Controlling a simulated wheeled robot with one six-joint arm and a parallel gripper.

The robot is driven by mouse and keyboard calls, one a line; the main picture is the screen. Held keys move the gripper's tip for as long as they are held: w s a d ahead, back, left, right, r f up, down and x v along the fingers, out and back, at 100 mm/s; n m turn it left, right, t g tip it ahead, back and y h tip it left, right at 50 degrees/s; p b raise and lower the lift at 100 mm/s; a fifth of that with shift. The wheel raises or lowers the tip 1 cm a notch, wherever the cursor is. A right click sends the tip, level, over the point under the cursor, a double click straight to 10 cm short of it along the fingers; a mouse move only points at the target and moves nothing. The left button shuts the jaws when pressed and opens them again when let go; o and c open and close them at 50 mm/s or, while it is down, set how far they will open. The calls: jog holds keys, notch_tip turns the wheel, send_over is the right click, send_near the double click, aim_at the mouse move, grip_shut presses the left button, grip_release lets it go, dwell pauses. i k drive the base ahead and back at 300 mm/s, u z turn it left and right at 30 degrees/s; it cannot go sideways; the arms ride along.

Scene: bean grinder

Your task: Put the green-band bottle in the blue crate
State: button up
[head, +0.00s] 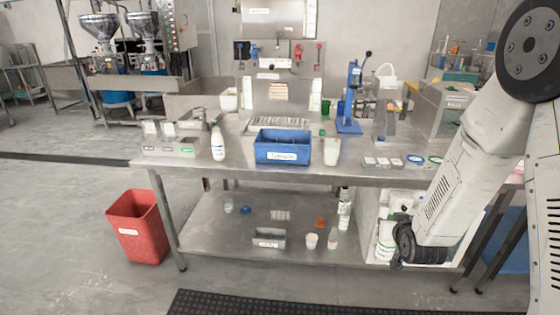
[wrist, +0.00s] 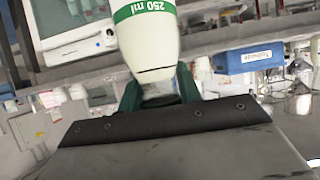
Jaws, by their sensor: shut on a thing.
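The green-band bottle (wrist: 147,45) is white with a green band marked "250 ml", and shows large in the wrist view. My gripper (wrist: 160,90) is shut on its narrow end, one green finger on each side. In the head view my gripper and this bottle cannot be made out; only my arm shows at the right. The blue crate (head: 282,149) stands on the steel table near its front edge, with a white label. A blue labelled box, seemingly this crate, shows in the wrist view (wrist: 240,62), right of and apart from the bottle.
A white bottle (head: 218,144) stands left of the crate and a white container (head: 332,152) right of it. A blue hand press (head: 351,105) stands behind. The lower shelf (head: 210,246) holds several small items. A red bin (head: 137,228) stands on the floor at left.

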aim_at(282, 159)
jog(key=u, duration=1.7)
jog(key=i, duration=1.45)
jog(key=z, duration=1.7)
